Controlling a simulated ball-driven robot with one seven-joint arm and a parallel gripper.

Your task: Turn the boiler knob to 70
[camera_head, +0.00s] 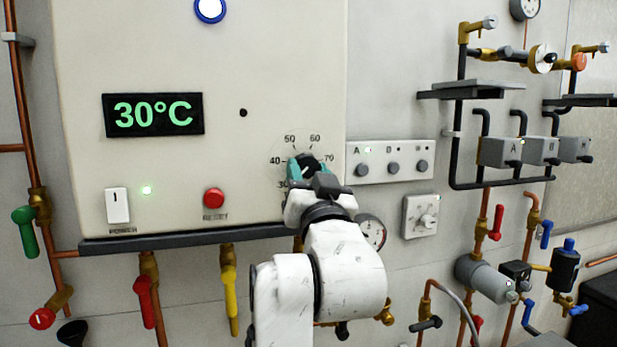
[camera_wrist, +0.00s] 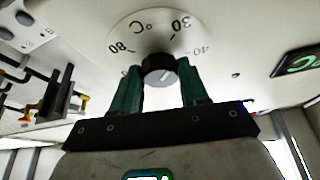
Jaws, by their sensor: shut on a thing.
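The boiler knob (camera_head: 308,160) is a dark round knob on the lower right of the cream boiler panel (camera_head: 230,70). A printed scale surrounds it, with 40, 50, 60 and 70 readable in the head view. The boiler display (camera_head: 153,115) reads 30°C in green. My gripper (camera_head: 311,172) is at the knob, its teal fingers on either side and shut on it. In the wrist view the dark knob (camera_wrist: 158,68) sits between the fingertips, with a pale mark on its face. The number the mark points to cannot be told. My gripper hides the scale's lower part.
A power switch (camera_head: 117,205) and a red reset button (camera_head: 214,198) are left of the knob. A panel with buttons A, B and a third (camera_head: 391,161) is close on the right, above a small dial plate (camera_head: 421,216). Pipes and coloured valves run below.

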